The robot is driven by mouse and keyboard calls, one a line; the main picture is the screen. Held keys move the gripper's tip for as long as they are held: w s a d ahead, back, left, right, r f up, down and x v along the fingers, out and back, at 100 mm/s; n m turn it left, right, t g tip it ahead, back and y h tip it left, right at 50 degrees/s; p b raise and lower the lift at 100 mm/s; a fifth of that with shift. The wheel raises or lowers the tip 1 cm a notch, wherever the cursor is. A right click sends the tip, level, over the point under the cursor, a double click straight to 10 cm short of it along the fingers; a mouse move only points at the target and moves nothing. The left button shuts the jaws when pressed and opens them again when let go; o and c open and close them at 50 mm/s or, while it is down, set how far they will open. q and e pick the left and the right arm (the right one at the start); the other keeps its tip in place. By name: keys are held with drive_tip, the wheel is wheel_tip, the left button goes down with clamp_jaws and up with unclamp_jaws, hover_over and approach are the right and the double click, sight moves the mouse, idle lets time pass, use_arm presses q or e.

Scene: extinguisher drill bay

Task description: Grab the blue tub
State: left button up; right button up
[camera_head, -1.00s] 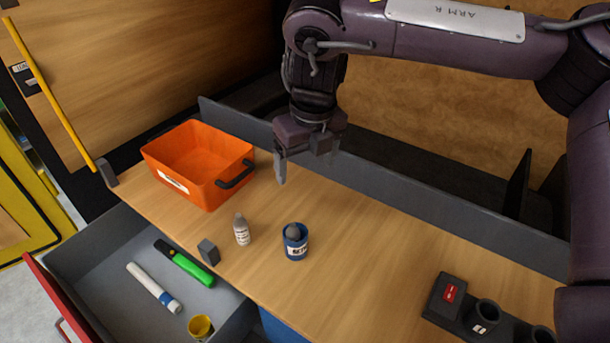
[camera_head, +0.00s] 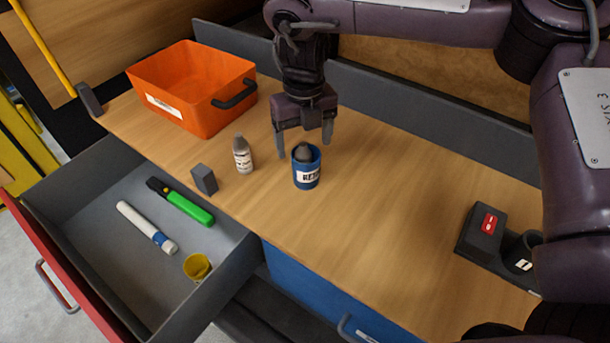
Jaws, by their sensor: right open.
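The blue tub (camera_head: 306,177) stands upright on the wooden worktop, with a white label on its side and a dark grey rounded thing showing in its mouth. My right gripper (camera_head: 304,147) points down just behind and above the tub. Its two fingers are spread apart, one on each side of the tub's far rim in the picture. I cannot tell whether either finger touches the tub. My left gripper is not in view.
A small white-labelled bottle (camera_head: 243,155) and a grey block (camera_head: 204,179) stand left of the tub. An orange bin (camera_head: 190,91) is behind them.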

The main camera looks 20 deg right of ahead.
sight(306, 160)
drive_tip(key=f, duration=0.6)
drive_tip(key=shift+s+d, duration=0.15)
drive_tip(key=shift+s, duration=0.15)
drive_tip(key=c, duration=1.1)
drive_tip(key=shift+r, duration=0.1)
drive_tip(key=shift+c, duration=0.8)
drive_tip(key=shift+r, duration=0.1)
